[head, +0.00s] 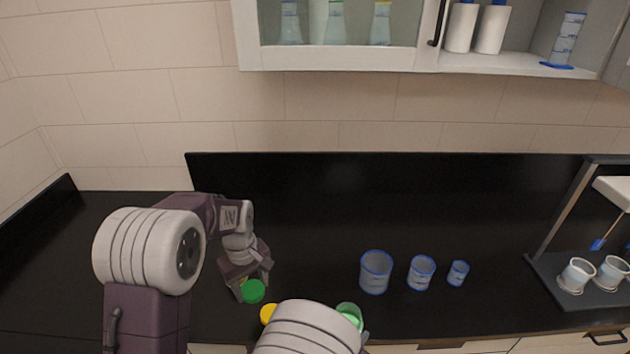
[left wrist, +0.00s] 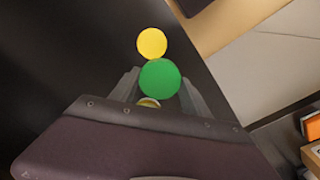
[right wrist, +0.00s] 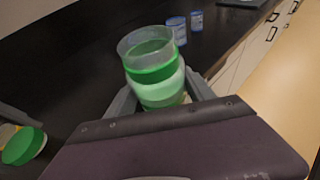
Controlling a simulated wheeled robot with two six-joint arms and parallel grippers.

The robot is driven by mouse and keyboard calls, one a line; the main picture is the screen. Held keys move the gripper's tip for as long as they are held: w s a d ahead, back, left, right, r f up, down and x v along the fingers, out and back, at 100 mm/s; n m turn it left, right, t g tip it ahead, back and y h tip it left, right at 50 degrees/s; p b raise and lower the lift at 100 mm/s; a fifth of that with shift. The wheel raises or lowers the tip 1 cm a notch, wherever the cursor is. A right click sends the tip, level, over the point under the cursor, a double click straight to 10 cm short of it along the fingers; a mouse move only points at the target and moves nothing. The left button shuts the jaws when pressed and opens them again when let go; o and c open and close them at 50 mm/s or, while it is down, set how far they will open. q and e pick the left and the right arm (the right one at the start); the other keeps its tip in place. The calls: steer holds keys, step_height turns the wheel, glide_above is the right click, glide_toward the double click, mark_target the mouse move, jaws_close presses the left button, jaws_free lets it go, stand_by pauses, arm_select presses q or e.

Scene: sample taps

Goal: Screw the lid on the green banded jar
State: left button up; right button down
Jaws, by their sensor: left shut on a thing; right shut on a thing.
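The green lid (head: 252,291) is between the fingers of my left gripper (head: 251,284), which is shut on it. It shows round and face-on in the left wrist view (left wrist: 160,78) and at the lower left edge of the right wrist view (right wrist: 22,147). The green banded jar (right wrist: 153,70) is upright, open at the top and holds pale green contents. My right gripper (right wrist: 160,98) is shut around its sides. In the head view the jar (head: 350,315) is partly hidden behind my right arm. The lid is apart from the jar, to its left.
A yellow lid (head: 268,313) is close to the green lid, partly hidden by my right arm. Several blue-rimmed beakers, the largest nearest (head: 375,272), stand to the right. A rack with white cups (head: 577,275) is at the far right. The back of the black counter is clear.

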arm_select(q)
steer(key=shift+s+a+r+m, duration=0.1)
steer(key=shift+a+m, duration=0.1)
steer(key=shift+a, duration=0.15)
steer(key=shift+s+a+r+m, duration=0.1)
steer(key=shift+a+m, duration=0.1)
steer(key=shift+a, duration=0.15)
arm_select(e)
steer(key=shift+w+f, duration=0.1)
steer(key=shift+w, duration=0.2)
arm_select(q)
steer(key=shift+s+a+f+m, duration=0.1)
steer(key=shift+a+m, duration=0.25)
steer(key=shift+m, duration=0.05)
arm_select(e)
steer(key=shift+w+f, duration=0.1)
steer(key=shift+w, duration=0.15)
steer(key=shift+s, duration=0.35)
steer(key=shift+w, duration=0.25)
arm_select(q)
steer(key=m, duration=0.2)
steer(key=s+m, duration=0.1)
steer(key=m, duration=0.1)
steer(key=s+m, duration=0.1)
steer(key=m, duration=0.1)
steer(key=shift+s+a+f, duration=0.1)
steer(key=shift+s+a, duration=0.1)
steer(key=shift+a, duration=0.15)
